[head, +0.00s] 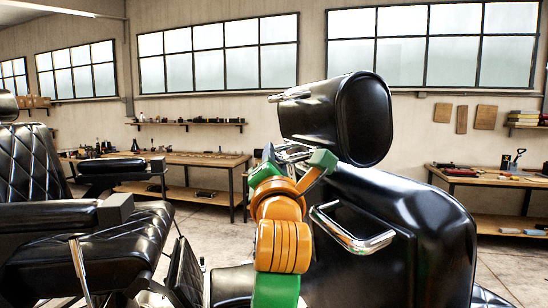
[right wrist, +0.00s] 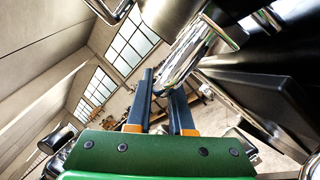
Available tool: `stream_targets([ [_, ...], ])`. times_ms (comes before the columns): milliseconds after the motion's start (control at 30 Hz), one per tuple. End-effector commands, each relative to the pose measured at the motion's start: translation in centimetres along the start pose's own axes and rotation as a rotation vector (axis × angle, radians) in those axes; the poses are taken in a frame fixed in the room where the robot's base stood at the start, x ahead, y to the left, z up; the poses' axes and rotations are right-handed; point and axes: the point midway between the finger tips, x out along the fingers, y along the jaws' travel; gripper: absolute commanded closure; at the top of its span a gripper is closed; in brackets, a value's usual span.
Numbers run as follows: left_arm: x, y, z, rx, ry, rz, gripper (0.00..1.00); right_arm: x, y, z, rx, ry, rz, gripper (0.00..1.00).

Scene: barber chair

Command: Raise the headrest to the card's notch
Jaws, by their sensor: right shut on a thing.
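The black padded headrest (head: 335,118) stands above the top of the black barber chair's backrest (head: 425,215) in the head view, leaning slightly. A gap with chrome parts shows beneath its left side. My right gripper (head: 290,152) is at those chrome parts, below the headrest. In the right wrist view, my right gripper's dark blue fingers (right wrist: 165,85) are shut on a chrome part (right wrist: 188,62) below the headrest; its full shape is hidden. No notch marks or card can be made out. My left gripper is not in view.
A chrome handle (head: 350,232) sticks out from the backrest, close to my right arm. Another black chair (head: 95,245) stands at the left. Workbenches (head: 190,158) with tools line the back wall. The air above the headrest is free.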

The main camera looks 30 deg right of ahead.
Motion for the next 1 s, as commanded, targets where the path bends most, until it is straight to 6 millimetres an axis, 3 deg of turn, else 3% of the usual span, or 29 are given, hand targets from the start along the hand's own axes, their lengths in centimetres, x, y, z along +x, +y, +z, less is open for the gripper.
stream_targets([
  [433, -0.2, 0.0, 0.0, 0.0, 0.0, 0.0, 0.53, 0.1, 0.2, 0.2, 0.0, -0.002, 0.001, 1.0],
  [733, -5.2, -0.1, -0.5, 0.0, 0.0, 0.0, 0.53, 1.6, 6.0, 4.1, 0.002, -0.004, 0.005, 1.0],
  [1000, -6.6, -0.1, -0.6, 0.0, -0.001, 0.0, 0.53, 2.2, 7.7, 5.6, 0.0, -0.007, 0.005, 1.0],
])
